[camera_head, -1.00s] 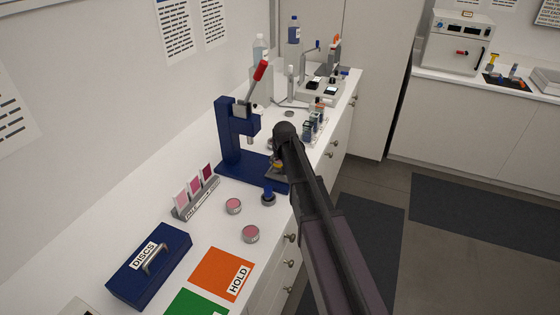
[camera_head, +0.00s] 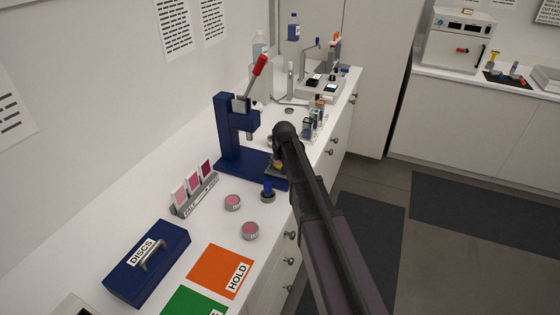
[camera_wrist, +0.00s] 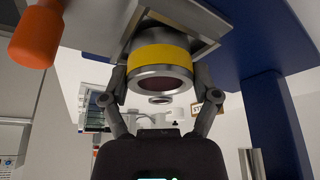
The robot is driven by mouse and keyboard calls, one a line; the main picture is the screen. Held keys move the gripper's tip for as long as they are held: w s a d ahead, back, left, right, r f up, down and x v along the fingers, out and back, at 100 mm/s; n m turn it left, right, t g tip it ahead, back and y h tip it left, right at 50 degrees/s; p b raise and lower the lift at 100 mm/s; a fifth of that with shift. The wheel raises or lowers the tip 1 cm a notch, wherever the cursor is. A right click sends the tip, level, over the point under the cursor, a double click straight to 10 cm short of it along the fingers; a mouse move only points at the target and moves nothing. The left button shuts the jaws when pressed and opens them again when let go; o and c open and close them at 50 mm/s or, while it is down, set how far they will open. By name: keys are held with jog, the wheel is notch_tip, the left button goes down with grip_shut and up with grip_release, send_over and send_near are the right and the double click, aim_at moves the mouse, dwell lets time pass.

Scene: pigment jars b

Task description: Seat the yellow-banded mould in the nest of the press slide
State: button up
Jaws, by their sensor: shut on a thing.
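The yellow-banded mould (camera_wrist: 160,58) is a steel cylinder with a dark pinkish round opening facing the wrist camera. My gripper (camera_wrist: 162,78) is shut on it, one finger on each side. In the wrist view its far end meets or nearly meets a metal plate of the press slide (camera_wrist: 205,22); I cannot tell whether it sits in the nest, which is hidden. In the head view a bit of yellow shows at the slide (camera_head: 272,172), beside the blue press (camera_head: 229,130); my arm covers much of this spot.
An orange knob (camera_wrist: 37,35) is close on the left in the wrist view. A blue-topped piece (camera_head: 267,191) and two pink-topped round tins (camera_head: 233,202) (camera_head: 250,231) stand in front of the press. Small jars (camera_head: 312,122) stand beyond my arm. A sample rack (camera_head: 195,192) is left.

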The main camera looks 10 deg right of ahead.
jog(key=shift+f, duration=0.2)
jog(key=o, duration=1.1)
jog(key=shift+o, duration=0.2)
jog(key=shift+r, duration=0.25)
notch_tip(320, 180, up, 8)
jog(key=p, duration=0.8)
jog(key=shift+f, duration=0.15)
jog(key=s+f+g, duration=0.1)
jog(key=s+g, duration=0.3)
jog(key=s, duration=2.6)
jog(key=shift+d+f+g, duration=0.3)
jog(key=shift+f, duration=0.05)
